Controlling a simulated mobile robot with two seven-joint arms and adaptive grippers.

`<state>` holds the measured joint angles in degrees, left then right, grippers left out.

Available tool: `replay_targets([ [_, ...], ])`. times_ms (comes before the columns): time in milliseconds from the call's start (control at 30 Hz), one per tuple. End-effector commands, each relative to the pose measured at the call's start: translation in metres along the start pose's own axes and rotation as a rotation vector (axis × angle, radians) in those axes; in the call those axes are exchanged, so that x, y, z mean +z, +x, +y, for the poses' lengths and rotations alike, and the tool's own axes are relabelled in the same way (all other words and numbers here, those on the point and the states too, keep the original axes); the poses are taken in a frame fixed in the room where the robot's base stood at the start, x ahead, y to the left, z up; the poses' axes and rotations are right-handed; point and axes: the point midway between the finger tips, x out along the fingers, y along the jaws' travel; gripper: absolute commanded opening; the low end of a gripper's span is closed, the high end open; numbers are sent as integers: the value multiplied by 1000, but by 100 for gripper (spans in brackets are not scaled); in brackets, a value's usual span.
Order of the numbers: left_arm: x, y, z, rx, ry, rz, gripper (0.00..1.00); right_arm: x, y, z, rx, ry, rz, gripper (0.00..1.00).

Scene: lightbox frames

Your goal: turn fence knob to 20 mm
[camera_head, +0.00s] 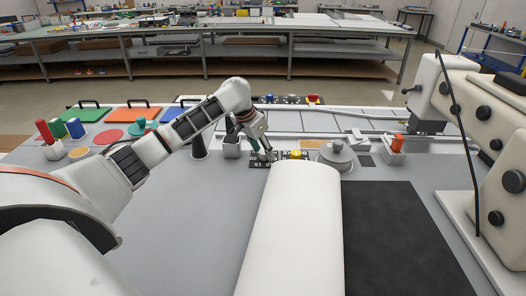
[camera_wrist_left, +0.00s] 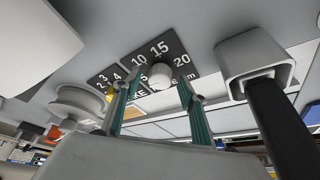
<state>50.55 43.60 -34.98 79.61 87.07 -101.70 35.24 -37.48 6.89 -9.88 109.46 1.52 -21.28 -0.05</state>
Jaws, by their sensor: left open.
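The fence knob (camera_wrist_left: 158,76) is a pale round knob on a black dial plate marked 5, 10, 15 and 20 mm in the left wrist view. Which mark it points to cannot be made out. In the head view the dial plate (camera_head: 258,164) lies at the far end of the bench's grey surface. My left gripper (camera_head: 264,153) is over it and hides most of the knob. In the left wrist view its two teal fingers (camera_wrist_left: 160,98) are open, apart on either side of the knob's near edge. Contact with the knob cannot be told. My right gripper is not in view.
A large white machine (camera_head: 495,140) stands at right.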

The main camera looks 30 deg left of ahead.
Motion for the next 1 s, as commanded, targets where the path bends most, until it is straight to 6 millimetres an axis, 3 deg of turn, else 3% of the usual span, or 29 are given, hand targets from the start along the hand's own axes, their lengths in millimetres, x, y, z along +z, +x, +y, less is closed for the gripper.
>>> replay_targets([
  [367, 0, 8, 0, -1, 0, 0, 42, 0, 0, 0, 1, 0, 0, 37],
  [500, 0, 8, 0, -1, 0, 0, 8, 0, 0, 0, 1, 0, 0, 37],
  [533, 0, 8, 0, -1, 0, 0, 4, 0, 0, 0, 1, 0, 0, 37],
  [767, 0, 7, -1, 8, 22, -1, 4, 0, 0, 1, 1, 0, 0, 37],
  [1000, 0, 7, -2, 71, 173, -1, 4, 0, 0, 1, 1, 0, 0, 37],
])
